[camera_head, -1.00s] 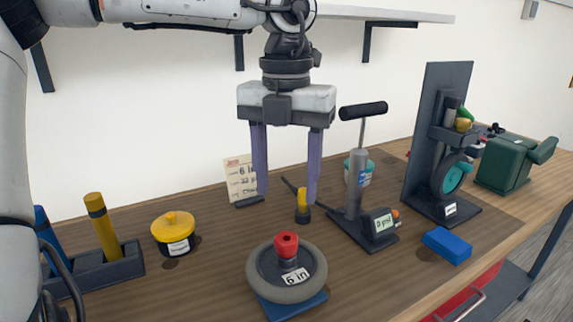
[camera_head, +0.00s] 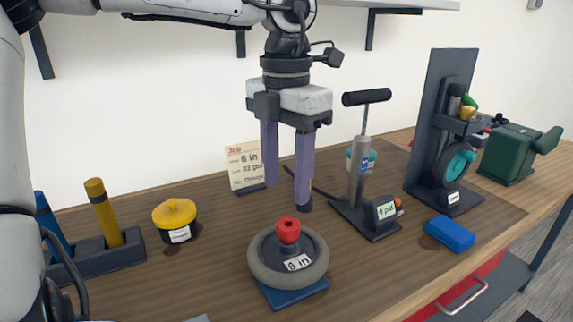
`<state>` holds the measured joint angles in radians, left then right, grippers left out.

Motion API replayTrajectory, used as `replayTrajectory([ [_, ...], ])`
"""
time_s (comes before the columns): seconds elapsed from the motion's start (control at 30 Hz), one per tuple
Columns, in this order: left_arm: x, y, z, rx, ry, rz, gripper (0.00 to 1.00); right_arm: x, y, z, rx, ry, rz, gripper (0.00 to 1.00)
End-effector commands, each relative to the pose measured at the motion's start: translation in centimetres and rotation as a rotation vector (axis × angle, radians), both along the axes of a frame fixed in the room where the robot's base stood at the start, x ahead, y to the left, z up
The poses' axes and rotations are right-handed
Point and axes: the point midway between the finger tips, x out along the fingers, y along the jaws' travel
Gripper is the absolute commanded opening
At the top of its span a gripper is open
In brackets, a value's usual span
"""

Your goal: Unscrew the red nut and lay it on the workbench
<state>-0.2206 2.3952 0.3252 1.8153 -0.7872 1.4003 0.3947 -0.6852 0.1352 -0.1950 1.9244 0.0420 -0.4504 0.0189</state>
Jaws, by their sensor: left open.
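The wheel lies flat on a blue base (camera_head: 298,293). My left gripper (camera_head: 287,198) points straight down above and behind the nut, its two purple fingers apart and empty. The fingertips are clear of the nut. The wooden workbench (camera_head: 200,275) spreads around the wheel. My right gripper is not in view.
A pump (camera_head: 357,175) with a gauge stands right of the wheel, and a blue block (camera_head: 450,233) lies farther right. A yellow-lidded pot (camera_head: 175,219), a dark holder (camera_head: 95,257) and a job card (camera_head: 245,166) stand left and behind. Bare wood lies left of the wheel.

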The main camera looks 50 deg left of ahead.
Motion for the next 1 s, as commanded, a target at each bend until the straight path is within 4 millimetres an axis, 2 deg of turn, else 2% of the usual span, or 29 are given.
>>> replayTrajectory([
  [0.2,-0.1,0.0,-4.1,-0.001,0.006,0.0,0.46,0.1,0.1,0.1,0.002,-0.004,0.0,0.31],
  [0.4,-0.1,0.0,-6.7,-0.001,0.003,0.002,0.46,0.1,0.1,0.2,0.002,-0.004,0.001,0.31],
  [0.57,-0.1,0.0,-7.7,-0.001,0.002,0.001,0.46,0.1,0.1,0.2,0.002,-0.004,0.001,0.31],
  [0.83,0.0,0.0,-7.8,-0.001,0.001,0.002,0.46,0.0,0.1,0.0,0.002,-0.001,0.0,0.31],
  [0.87,0.0,0.0,-7.8,-0.001,0.001,0.002,0.42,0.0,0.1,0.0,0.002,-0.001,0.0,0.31],
  [1.0,0.0,0.0,-7.7,0.001,0.001,0.002,0.19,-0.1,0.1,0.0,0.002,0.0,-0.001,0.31],
])
